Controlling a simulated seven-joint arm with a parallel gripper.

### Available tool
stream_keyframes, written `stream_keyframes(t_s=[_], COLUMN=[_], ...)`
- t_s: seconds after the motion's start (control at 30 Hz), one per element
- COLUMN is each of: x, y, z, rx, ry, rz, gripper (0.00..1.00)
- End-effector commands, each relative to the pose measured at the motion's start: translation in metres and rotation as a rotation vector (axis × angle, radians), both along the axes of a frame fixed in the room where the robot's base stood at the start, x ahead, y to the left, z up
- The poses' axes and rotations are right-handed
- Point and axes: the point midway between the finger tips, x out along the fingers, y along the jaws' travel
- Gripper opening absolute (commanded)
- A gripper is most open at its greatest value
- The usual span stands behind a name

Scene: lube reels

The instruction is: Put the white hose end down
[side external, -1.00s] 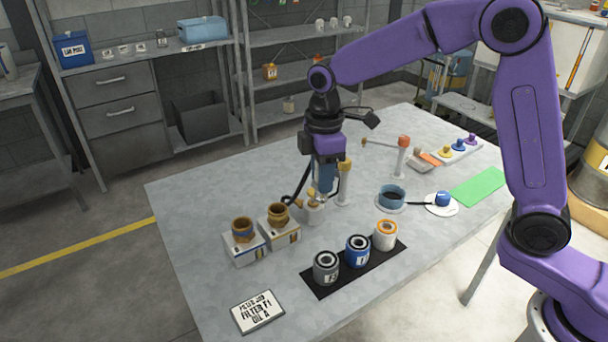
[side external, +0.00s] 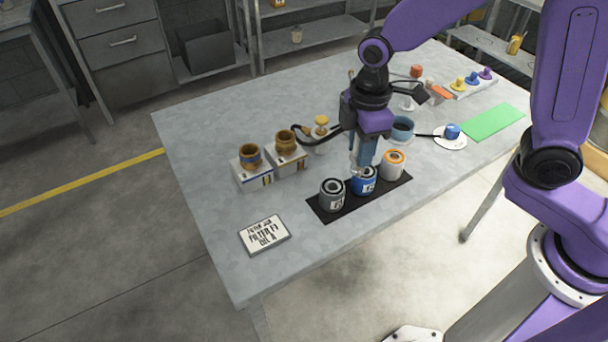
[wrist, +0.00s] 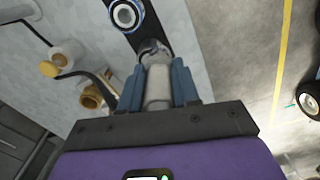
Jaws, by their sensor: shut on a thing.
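My gripper (side external: 363,158) is over the black mat, just above the blue filter can (side external: 364,186). In the wrist view its blue fingers (wrist: 157,75) are shut on the white hose end (wrist: 157,90), a pale cylinder. A metallic, rounded part shows just beyond the fingertips. A black hose (side external: 312,131) curves from beside my gripper to the left. Whether the hose end touches the can cannot be told.
The black mat (side external: 340,208) also bears a grey can (side external: 331,195) and a white-orange can (side external: 393,165). Two boxes with brown fittings (side external: 286,140) stand left. A sign card (side external: 264,234) lies in front.

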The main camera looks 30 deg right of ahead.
Motion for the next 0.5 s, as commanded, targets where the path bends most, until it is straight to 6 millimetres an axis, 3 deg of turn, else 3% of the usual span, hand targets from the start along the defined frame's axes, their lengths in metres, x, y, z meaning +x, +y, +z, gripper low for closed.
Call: stream_keyframes(t_s=[0.5], x=[0.08], y=[0.038], z=[-0.048], rx=[-0.001], ry=[0.002], rz=[0.0], gripper=[0.0])
